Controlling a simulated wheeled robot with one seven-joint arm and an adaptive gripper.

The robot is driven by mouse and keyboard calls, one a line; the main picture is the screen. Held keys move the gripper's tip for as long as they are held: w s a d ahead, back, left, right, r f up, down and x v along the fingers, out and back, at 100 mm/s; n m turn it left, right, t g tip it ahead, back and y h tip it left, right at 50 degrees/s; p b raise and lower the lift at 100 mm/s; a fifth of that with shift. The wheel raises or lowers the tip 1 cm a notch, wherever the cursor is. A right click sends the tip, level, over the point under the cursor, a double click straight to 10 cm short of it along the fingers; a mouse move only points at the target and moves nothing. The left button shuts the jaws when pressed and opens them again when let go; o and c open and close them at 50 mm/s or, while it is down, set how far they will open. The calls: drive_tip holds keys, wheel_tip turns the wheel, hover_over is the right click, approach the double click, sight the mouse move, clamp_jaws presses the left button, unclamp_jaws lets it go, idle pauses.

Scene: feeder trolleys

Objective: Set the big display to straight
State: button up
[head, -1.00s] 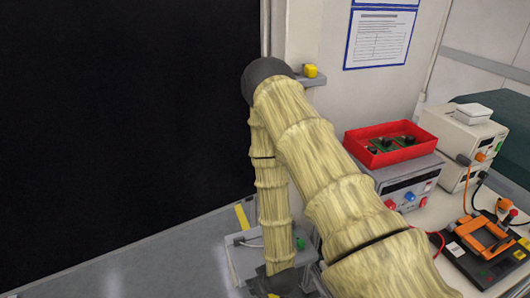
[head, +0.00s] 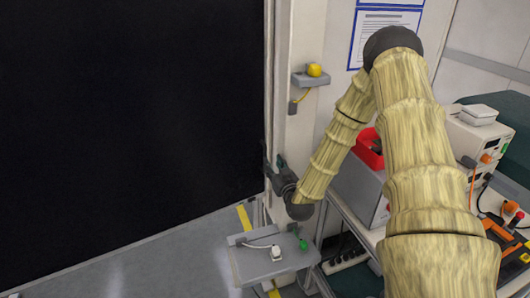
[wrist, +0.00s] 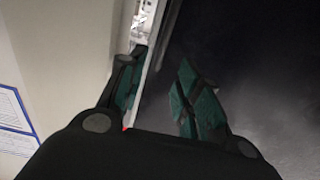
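The big display appears to be the large black panel (head: 120,100) filling the left of the head view, its right edge upright beside a pale post. In the wrist view its dark face (wrist: 260,70) fills the right side, with a thin light edge strip running up between my fingers. My gripper (head: 271,166) is at the panel's right edge, low down. In the wrist view my gripper (wrist: 160,75) is open, one green-padded finger on each side of that edge. I cannot tell whether either finger touches it.
A small grey shelf (head: 252,267) with a white item and a green knob is below my gripper. A yellow button box (head: 314,70) is on the post above. A bench at right holds a red tray (head: 366,150), instruments (head: 474,140) and an orange-black device (head: 505,240).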

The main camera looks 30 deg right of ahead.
sight(265, 153)
drive_tip(key=p+x, duration=0.2)
drive_tip(key=x, duration=0.7)
drive_tip(key=shift+w+p, duration=0.3)
drive_tip(key=shift+p, duration=0.05)
clamp_jaws()
